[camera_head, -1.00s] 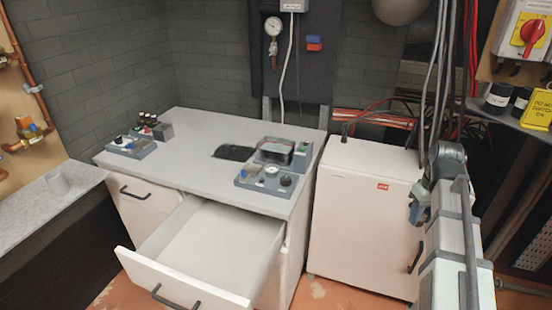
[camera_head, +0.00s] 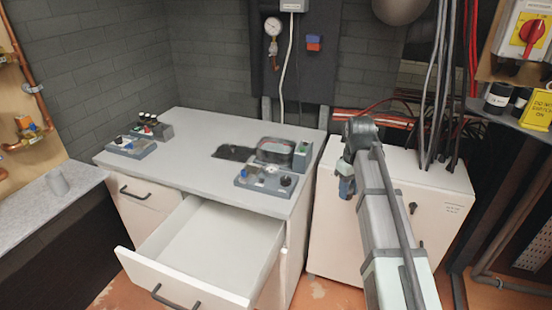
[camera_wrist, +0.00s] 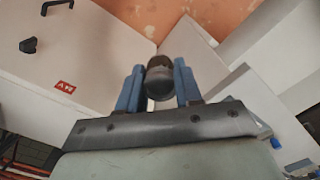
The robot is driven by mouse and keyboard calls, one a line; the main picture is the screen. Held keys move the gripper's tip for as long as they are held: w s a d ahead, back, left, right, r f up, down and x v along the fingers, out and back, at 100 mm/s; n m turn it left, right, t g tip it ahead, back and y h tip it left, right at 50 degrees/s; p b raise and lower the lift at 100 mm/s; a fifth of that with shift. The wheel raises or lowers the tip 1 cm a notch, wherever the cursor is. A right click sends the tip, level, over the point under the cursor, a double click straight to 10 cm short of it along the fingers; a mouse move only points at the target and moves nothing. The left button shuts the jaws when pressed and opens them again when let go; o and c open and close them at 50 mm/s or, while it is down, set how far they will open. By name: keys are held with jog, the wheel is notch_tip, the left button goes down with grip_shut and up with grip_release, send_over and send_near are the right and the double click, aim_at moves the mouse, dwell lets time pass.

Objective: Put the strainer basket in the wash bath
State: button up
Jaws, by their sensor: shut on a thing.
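The strainer basket (camera_wrist: 160,82) appears to be the small, dark, rounded piece between my blue fingers in the wrist view. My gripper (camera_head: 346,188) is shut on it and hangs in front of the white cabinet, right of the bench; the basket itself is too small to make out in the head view. The wash bath seems to be the dark-rimmed oval tub (camera_head: 276,151) at the bench's back right. My gripper is apart from it, to its right. The tub's contents are not clear.
The grey bench (camera_head: 190,165) has an open, empty-looking drawer (camera_head: 205,250) below it. A tray with gauge and knobs (camera_head: 265,183) sits in front of the tub, and another tray (camera_head: 130,147) at left. The white cabinet (camera_head: 330,225) stands right of the bench.

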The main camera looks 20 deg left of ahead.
jog(key=w+a+r+n, duration=0.2)
jog(key=w+a+n, duration=0.1)
jog(key=w+a, duration=0.55)
jog(key=w+a+r+n, duration=0.25)
jog(key=w+a, duration=0.25)
jog(key=a, duration=0.7)
jog(key=w+a+r+n, duration=0.1)
jog(key=w+a+n, duration=0.2)
jog(key=w+a, duration=0.6)
jog(key=shift+s+a+f+n, duration=0.3)
jog(key=shift+f+n, duration=0.2)
jog(key=shift+f, duration=1.2)
jog(key=shift+s+a+f+n, duration=0.25)
jog(key=shift+s+f+n, duration=0.15)
jog(key=shift+f, duration=1.25)
jog(key=shift+s+a+f+n, duration=0.3)
jog(key=shift+f+n, duration=0.25)
jog(key=shift+f, duration=1.15)
jog(key=shift+f, duration=0.15)
jog(key=o, duration=1)
